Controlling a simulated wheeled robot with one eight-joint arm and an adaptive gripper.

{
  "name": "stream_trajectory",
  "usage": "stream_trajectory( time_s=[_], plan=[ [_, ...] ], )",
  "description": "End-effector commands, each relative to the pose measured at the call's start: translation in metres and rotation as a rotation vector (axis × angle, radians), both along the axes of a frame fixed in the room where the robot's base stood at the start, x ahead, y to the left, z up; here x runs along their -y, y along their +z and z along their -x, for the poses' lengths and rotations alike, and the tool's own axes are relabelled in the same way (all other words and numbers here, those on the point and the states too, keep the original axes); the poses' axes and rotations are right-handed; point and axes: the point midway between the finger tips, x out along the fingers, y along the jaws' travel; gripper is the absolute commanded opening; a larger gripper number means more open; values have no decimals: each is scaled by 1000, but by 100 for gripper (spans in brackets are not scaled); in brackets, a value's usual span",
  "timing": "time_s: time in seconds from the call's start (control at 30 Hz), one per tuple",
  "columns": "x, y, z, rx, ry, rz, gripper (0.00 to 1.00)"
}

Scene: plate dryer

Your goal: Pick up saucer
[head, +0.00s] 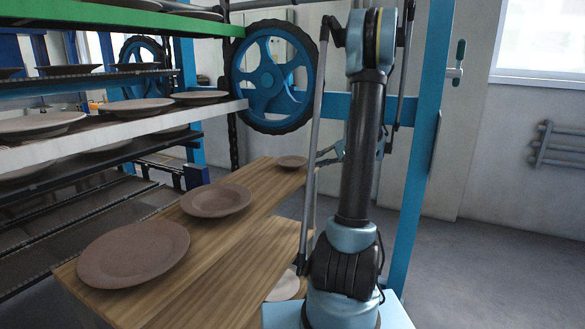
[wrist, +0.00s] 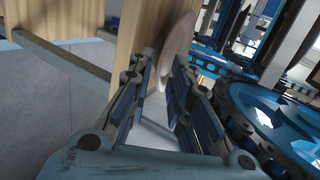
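The saucer (head: 291,161), a small brown round dish, lies at the far end of a wooden board (head: 245,235). In the wrist view the saucer (wrist: 181,38) appears nearly edge-on, just beyond and between the fingertips. My gripper (wrist: 162,65) has its two fingers apart, with the saucer's near rim at the gap. I cannot tell whether either finger touches the rim. In the head view my gripper (head: 328,155) is mostly hidden behind my arm, just right of the saucer.
A medium plate (head: 216,199) and a large plate (head: 134,253) lie nearer on the same board. A rack with plates on shelves (head: 120,130) stands left. A blue wheel (head: 270,77) is behind the saucer and, in the wrist view, close right of the gripper. A blue post (head: 425,150) stands right.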

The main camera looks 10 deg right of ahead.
Motion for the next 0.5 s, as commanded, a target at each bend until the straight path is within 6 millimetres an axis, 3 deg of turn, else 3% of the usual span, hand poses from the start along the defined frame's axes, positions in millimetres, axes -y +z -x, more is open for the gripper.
stream_trajectory(
  time_s=[0.33,0.5],
  plan=[
    [-32,-19,-20,0,2,0,19],
    [-38,-22,-22,0,1,0,19]
  ],
)
